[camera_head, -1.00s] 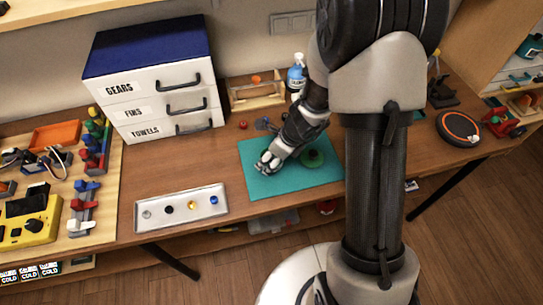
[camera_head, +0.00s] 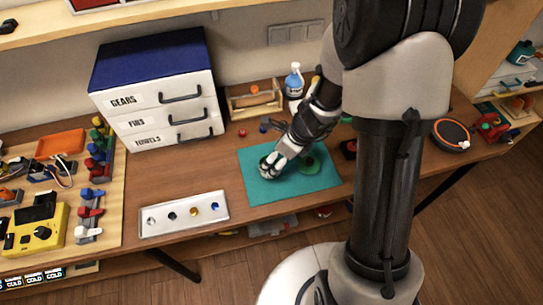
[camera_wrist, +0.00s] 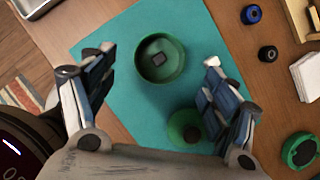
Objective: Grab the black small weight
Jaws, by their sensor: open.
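My gripper (camera_wrist: 154,58) is open above the teal mat (camera_head: 257,193), its fingers either side of a round green dish (camera_wrist: 172,75) with a small dark block-like piece (camera_wrist: 158,58) in it. In the head view my gripper (camera_head: 270,170) is low over the mat. A small black round piece with a hole (camera_wrist: 267,53) stands on the wood beyond the mat, to the right of my fingers. It looks like a small weight, but I cannot tell for certain which piece is the black weight. Nothing shows gripped.
A second green round piece (camera_wrist: 183,124) lies by the right finger. A blue round piece (camera_wrist: 251,14) and a green-and-black round piece (camera_wrist: 300,149) are off the mat. A metal tray (camera_head: 160,230) with coloured round spots and white drawers (camera_head: 140,97) stand left.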

